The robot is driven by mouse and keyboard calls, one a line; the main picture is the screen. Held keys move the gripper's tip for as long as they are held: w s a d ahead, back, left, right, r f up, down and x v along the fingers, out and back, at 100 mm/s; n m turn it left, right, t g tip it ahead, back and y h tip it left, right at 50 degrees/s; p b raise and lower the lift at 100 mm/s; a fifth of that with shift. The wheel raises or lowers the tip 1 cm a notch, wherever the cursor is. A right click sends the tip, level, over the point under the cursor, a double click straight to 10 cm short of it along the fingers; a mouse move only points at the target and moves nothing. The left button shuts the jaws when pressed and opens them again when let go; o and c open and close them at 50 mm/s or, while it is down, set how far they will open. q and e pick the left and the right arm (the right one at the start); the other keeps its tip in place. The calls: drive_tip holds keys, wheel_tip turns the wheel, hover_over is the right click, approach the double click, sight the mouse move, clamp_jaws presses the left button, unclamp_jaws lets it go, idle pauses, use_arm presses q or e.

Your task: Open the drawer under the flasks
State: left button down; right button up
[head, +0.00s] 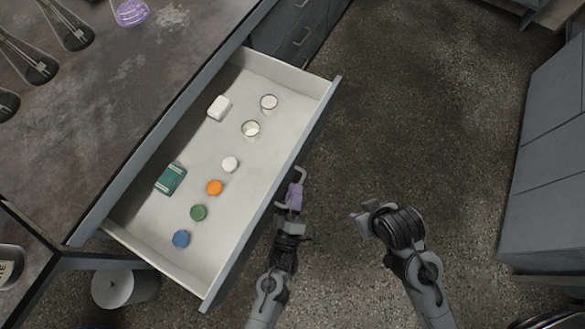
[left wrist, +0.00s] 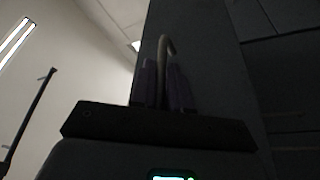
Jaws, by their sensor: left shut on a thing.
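The drawer (head: 322,112) under the bench is pulled well out, its pale interior showing. Its handle (head: 300,173) is a metal bar on the front face. My left gripper (head: 295,193) is at the handle, its purple fingers shut on it. The left wrist view shows the handle (left wrist: 165,45) rising between the two fingers (left wrist: 162,85). The flasks (head: 75,38) stand on the bench top at the upper left, one holding purple liquid (head: 130,12). My right gripper (head: 362,222) is apart from the drawer, over the floor; its finger gap is unclear.
The drawer holds a white box, two small glass containers, a green box (head: 170,179) and several coloured caps. More closed drawers (head: 300,35) are beyond it. A grey cabinet (head: 550,160) stands at the right. Open floor lies between.

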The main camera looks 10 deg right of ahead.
use_arm(q)
drive_tip(key=shift+r, duration=0.1)
drive_tip(key=c, duration=1.5)
unclamp_jaws()
drive_tip(key=shift+w, duration=0.1)
drive_tip(key=shift+o, duration=0.2)
drive_tip(key=shift+s+a+f, duration=0.2)
drive_tip(key=shift+s+a, duration=0.05)
drive_tip(key=shift+s, duration=0.3)
drive_tip(key=p+v, duration=0.2)
drive_tip(key=v, duration=0.7)
drive_tip(key=shift+s+a, duration=0.15)
drive_tip(key=shift+s, duration=0.15)
